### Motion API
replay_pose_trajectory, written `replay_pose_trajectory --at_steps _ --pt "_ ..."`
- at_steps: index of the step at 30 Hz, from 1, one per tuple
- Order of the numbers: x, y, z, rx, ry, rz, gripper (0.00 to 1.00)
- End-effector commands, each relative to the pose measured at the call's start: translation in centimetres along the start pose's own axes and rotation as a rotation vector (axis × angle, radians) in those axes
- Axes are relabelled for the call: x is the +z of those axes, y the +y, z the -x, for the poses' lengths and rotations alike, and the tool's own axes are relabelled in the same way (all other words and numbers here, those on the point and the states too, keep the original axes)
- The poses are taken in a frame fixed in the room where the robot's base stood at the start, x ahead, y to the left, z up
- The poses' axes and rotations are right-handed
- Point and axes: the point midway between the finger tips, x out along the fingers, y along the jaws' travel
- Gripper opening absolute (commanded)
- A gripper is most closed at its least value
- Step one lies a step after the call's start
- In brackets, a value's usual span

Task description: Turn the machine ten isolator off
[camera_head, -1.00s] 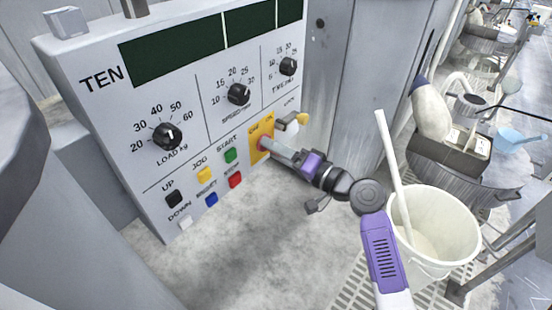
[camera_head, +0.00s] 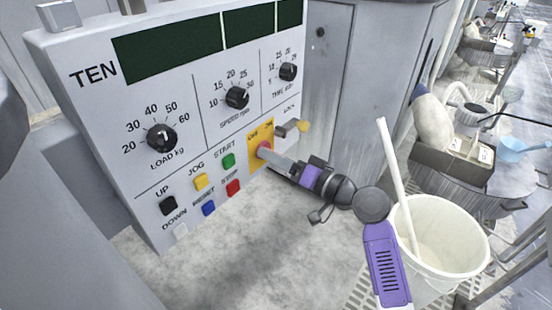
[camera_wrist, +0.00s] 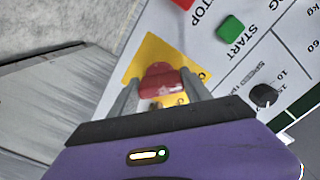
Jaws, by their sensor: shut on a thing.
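The machine ten control panel (camera_head: 75,110) fills the left of the head view, labelled TEN. Its isolator is a red knob (camera_head: 264,149) on a yellow plate (camera_head: 254,159) marked OFF and ON. In the wrist view the red isolator knob (camera_wrist: 162,80) sits between the two grey fingers on the yellow plate (camera_wrist: 150,52). My gripper (camera_wrist: 160,92) is shut on the knob, one finger on each side. In the head view my gripper (camera_head: 272,153) reaches the panel from the right and partly hides the knob, so its exact setting is unclear.
Green START (camera_head: 228,160), red STOP (camera_head: 233,187) and yellow JOG (camera_head: 201,181) buttons lie close left of the isolator. A white bucket (camera_head: 462,255) with a stick stands at right, near my arm.

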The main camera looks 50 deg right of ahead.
Motion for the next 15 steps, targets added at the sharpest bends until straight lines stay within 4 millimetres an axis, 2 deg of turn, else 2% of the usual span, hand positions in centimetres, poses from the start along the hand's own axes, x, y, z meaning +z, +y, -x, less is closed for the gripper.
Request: replay_pose_trajectory --at_steps 2,3,4,15 --pt "0.2 0.1 0.01 0.002 -0.004 0.002 0.16" --pt "0.2 0.1 0.01 0.002 -0.005 0.002 0.62" --pt "0.2 0.1 0.01 0.002 -0.004 0.001 0.65" --pt "0.04 0.05 0.47 0.002 -0.001 -0.001 0.65"
